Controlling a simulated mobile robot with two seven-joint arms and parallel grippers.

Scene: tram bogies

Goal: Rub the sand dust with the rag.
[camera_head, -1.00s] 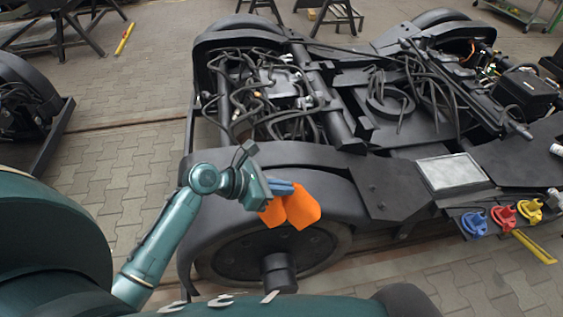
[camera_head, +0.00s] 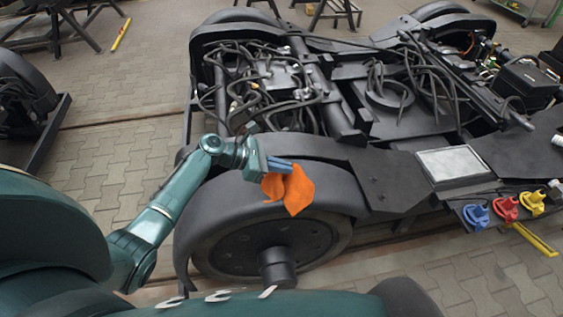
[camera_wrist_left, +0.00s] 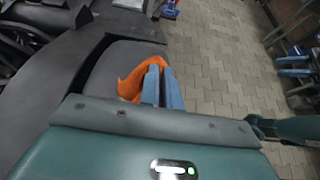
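An orange rag (camera_head: 293,190) hangs from my left gripper (camera_head: 290,167) over the black wheel cover (camera_head: 325,185) of the bogie. The blue-grey fingers are closed together on the rag. In the left wrist view the rag (camera_wrist_left: 131,82) shows beside and behind the fingers of my left gripper (camera_wrist_left: 163,72), with the dark cover beneath. I cannot tell whether the rag touches the cover. A pale grey, dusty-looking patch (camera_head: 455,164) lies in a dark frame on the bogie, to the right of the rag; it may be the sand dust. My right gripper is not seen.
Blue (camera_head: 478,215), red (camera_head: 506,208) and yellow (camera_head: 533,202) clamp-like pieces sit on a ledge at the right. Hoses (camera_head: 262,85) and a black box (camera_head: 526,82) crowd the bogie's top. A wheel (camera_head: 262,250) with a protruding hub is below the cover.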

